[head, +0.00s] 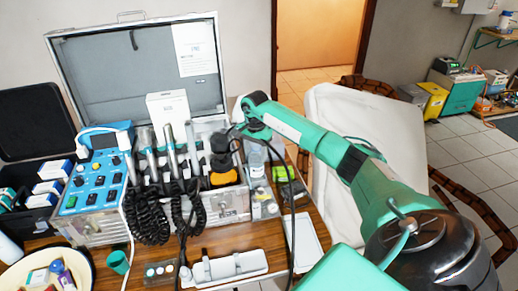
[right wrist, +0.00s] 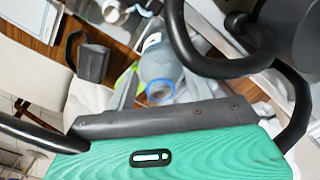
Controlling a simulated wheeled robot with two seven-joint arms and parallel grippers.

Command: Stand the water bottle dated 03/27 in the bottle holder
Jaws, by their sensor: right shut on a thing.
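A clear water bottle (head: 257,160) with a pale label is upright just right of the open metal case. It also shows in the right wrist view (right wrist: 158,68), with a blue ring at its lower end. Its date cannot be read. I cannot make out the bottle holder for certain. My left gripper is not in view.
The metal case (head: 232,204) holds a blue control panel (head: 95,182) and several handpieces with coiled black cords (head: 150,222). Green packs (head: 284,173) lie right of the bottle. A white tray (head: 304,243) and a white holder (head: 230,267) are in front. A black cable hangs nearby.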

